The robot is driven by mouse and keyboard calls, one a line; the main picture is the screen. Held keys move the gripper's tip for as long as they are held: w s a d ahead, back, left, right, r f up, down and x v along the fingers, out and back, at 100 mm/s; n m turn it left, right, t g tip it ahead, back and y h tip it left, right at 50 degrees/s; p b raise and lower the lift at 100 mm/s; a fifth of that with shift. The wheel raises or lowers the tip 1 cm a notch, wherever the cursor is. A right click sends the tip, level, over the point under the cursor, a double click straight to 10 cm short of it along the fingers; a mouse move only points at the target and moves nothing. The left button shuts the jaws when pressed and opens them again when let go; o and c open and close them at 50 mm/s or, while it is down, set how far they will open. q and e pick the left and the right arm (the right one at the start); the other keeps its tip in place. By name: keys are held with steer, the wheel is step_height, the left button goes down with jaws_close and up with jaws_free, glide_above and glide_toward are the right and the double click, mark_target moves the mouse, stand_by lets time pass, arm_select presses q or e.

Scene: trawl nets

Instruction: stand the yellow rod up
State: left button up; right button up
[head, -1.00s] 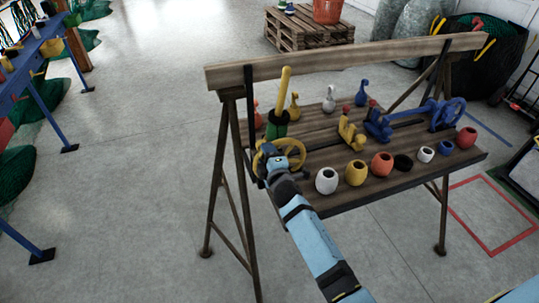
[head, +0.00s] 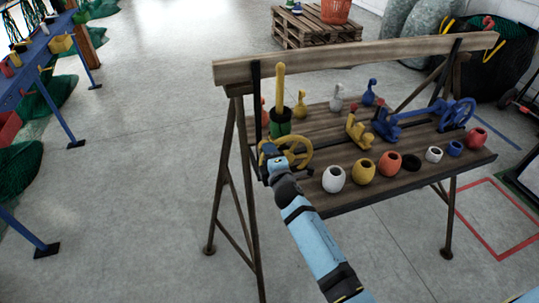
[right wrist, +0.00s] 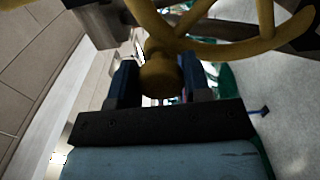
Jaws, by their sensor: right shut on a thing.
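The yellow rod (head: 280,84) stands close to upright at the left end of a wooden bench. Its lower end meets a dark and green part (head: 279,122). A yellow spoked wheel (head: 309,152) is just below, at the bench's front left corner; the wheel also shows in the right wrist view (right wrist: 225,47). My right gripper (head: 276,163) is at the wheel, shut on a rounded yellow knob (right wrist: 159,76) that sits between its fingers in the right wrist view. The gripper hides part of the wheel. My left gripper is not in view.
The bench (head: 325,196) carries a row of small pots along its front, including a white pot (head: 334,179). A blue rod with a wheel (head: 460,112) lies at its right. A wooden rail (head: 350,60) runs along the back.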

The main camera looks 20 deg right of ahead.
steer(key=shift+f, duration=0.15)
steer(key=o, duration=1.3)
steer(key=shift+c, duration=0.2)
steer(key=s, duration=1.4)
steer(key=shift+a+b, duration=0.4)
steer(key=shift+a, duration=0.05)
steer(key=s+a+f+m+g+y, duration=0.2)
steer(key=s+f+m+g, duration=0.2)
steer(key=s+f+m, duration=0.45)
steer(key=s+a+f+m+g+y, duration=0.25)
steer(key=s+f+m, duration=0.35)
steer(key=s, duration=0.5)
step_height(320, 180, up, 11)
steer(key=s+d+p, duration=0.1)
steer(key=p, duration=1.1)
